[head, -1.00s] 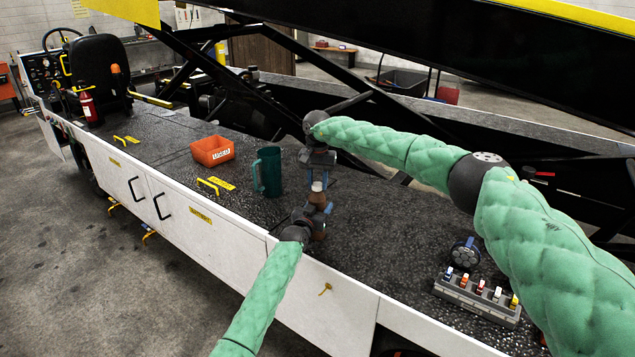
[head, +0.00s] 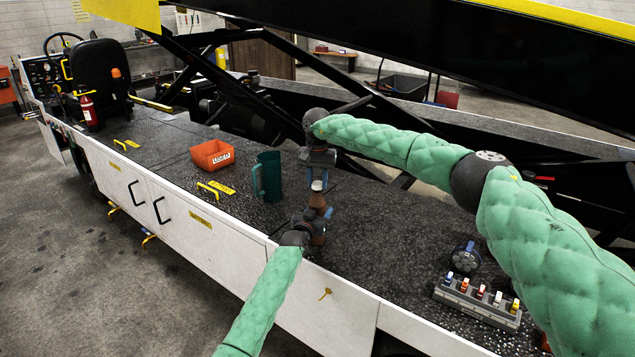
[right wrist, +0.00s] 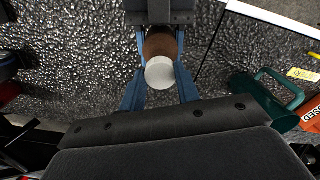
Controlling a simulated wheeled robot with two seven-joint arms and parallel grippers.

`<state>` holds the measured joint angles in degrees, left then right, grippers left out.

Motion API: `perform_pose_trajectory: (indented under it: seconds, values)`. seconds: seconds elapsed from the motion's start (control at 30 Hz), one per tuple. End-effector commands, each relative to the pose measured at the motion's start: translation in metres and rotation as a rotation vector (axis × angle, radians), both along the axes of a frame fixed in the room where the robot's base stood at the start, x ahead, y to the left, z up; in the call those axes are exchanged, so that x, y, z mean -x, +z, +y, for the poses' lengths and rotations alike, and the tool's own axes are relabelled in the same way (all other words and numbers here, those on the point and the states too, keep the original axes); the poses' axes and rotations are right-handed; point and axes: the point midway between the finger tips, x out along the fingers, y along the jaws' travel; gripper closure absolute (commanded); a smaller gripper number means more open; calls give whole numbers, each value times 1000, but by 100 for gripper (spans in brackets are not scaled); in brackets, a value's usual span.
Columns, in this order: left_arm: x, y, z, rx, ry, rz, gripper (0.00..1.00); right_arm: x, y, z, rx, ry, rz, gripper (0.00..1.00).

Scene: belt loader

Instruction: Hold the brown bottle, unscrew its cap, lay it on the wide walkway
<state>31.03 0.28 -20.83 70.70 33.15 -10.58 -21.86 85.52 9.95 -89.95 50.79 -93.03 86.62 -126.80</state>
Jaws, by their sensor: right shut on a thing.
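The brown bottle (head: 319,238) is upright near the front edge of the dark deck, and my left gripper (head: 316,216) is shut around its body. Its white cap (head: 317,186) is on top. My right gripper (head: 317,183) reaches down from above, its blue fingers shut on the cap's sides. In the right wrist view the pale cap (right wrist: 160,73) sits between the blue fingers, with the brown bottle (right wrist: 160,42) directly behind it. I cannot tell whether the cap is still threaded on, nor whether the bottle's base touches the deck. The dark textured deck (head: 375,245) is the broad walkway surface.
A teal mug (head: 270,175) stands just left of the grippers, with an orange bin (head: 212,155) farther left. A grey rack with several coloured pieces (head: 478,301) and a round dark-blue item (head: 466,257) are at the right. The deck between is clear.

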Motion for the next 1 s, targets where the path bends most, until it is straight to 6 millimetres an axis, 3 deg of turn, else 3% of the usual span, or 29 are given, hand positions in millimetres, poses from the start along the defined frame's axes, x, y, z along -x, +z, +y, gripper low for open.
perform_pose_trajectory:
  seconds: [0.27, 0.6, 0.87, 0.9, 1.0]
  values:
    - [0, -1, 0, 0, 0, 1, 100, 0, 2, 0, 0, 0, -1, 95]
    - [0, -1, 0, 0, 0, 1, 100, 0, 35, 0, 0, 0, -2, 95]
    - [0, -1, 0, 0, 0, 1, 100, 0, 40, 0, 0, 0, 0, 95]
    - [0, -1, 0, 0, 0, 1, 46, 0, 40, 0, 0, 0, 0, 95]
    - [0, 0, 0, 0, 0, 1, 27, 0, 40, 0, 0, 0, 0, 95]
